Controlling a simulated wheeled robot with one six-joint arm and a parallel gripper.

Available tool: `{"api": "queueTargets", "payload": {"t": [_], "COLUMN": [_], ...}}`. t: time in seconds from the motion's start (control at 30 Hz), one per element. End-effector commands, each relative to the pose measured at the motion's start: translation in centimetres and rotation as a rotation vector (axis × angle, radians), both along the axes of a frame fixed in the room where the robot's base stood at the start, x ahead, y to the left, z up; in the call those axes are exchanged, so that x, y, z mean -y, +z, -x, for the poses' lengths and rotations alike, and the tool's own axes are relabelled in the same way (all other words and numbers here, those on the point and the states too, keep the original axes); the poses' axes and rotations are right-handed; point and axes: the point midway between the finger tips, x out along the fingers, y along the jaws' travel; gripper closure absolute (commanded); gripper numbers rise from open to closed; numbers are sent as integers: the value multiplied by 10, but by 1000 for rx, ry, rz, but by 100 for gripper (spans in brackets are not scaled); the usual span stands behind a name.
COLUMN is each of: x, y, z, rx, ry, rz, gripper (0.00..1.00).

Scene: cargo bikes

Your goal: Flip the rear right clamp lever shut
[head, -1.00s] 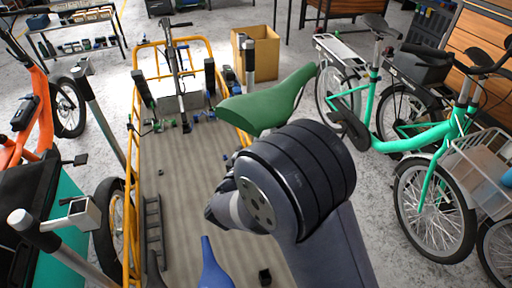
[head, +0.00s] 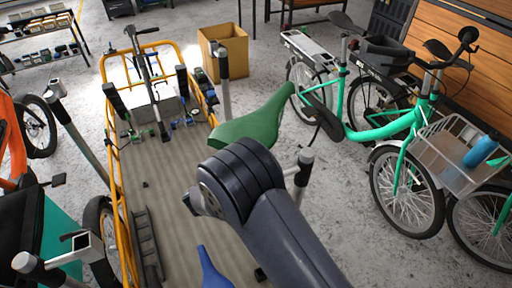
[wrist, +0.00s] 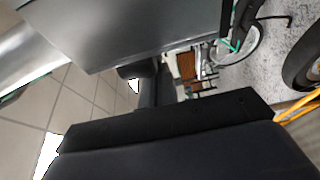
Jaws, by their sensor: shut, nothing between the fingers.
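The yellow-framed cargo bed (head: 180,200) stretches away from me in the head view. Small clamp-like fittings sit at its far end, among them a blue one (head: 186,121) and a dark one at the left (head: 127,134). I cannot tell which is the rear right clamp lever, or its position; my arm hides part of the bed's right side. My gripper (wrist: 165,118) shows only as dark shapes low in the wrist view, shut and empty. In the head view it is hidden by my arm. No clamp lever can be made out in the wrist view.
A green saddle (head: 250,118) stands just beyond my arm, and a metal post (head: 302,175) rises right of it. A cardboard box (head: 222,52) stands behind. A green bike (head: 400,130) is at right. A blue object (head: 212,270) and black rack (head: 147,245) lie nearer.

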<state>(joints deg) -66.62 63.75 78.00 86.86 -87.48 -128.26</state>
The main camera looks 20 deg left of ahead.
Motion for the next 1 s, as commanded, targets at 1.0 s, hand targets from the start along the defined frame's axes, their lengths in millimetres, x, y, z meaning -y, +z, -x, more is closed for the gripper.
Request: {"api": "queueTargets", "payload": {"t": [1.0], "x": [-23], "y": [-2], "z": [69], "rx": [2], "ry": [-104], "rz": [-2], "gripper": [100]}}
